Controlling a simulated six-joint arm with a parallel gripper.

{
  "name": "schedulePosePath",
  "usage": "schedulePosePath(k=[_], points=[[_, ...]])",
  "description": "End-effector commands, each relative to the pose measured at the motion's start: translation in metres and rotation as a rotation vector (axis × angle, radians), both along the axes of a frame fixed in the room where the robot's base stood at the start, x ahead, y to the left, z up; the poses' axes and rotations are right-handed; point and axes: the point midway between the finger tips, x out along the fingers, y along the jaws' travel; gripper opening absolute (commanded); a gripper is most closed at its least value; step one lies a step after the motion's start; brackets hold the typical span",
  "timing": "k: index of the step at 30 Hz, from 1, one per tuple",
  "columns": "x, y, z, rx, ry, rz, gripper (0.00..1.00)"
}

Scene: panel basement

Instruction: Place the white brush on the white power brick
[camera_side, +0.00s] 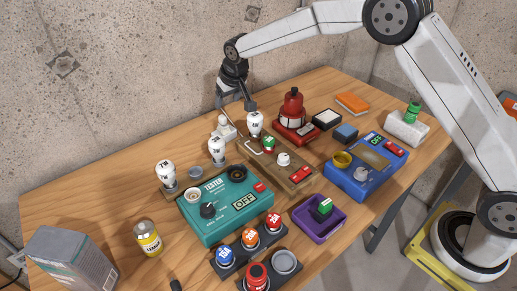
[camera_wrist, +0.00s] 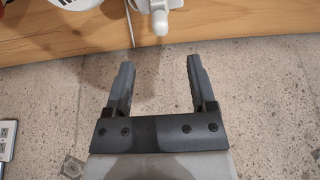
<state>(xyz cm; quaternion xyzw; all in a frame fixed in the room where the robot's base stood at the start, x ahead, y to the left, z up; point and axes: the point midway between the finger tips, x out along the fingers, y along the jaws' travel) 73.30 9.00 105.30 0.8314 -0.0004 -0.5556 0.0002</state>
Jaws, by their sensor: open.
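My gripper (camera_side: 237,108) is open and empty over the back edge of the table. In the wrist view its two fingers (camera_wrist: 161,66) are apart with only bare wall or floor surface between them. A small white object (camera_side: 225,128) with a rounded upper part stands just below the fingers; a white knobbed object (camera_wrist: 160,20) shows beyond the fingertips in the wrist view. I cannot tell whether it is the brush or the power brick. A white block (camera_side: 407,129) lies at the far right of the table with a green item on top. No bristles are clear.
White bulbs (camera_side: 255,123) stand close to the gripper. A red lamp (camera_side: 292,107), a teal tester (camera_side: 232,219), a blue box (camera_side: 361,178) and a purple tray (camera_side: 303,211) crowd the middle. Bare wood lies at the left (camera_side: 90,195). The concrete wall is close behind.

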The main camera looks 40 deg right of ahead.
Motion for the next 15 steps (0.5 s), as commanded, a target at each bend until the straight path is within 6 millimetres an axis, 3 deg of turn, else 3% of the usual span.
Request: schedulePosePath(k=[15], points=[[-0.0044,0.0000,0.0099,0.000,0.000,0.000,0.72]])
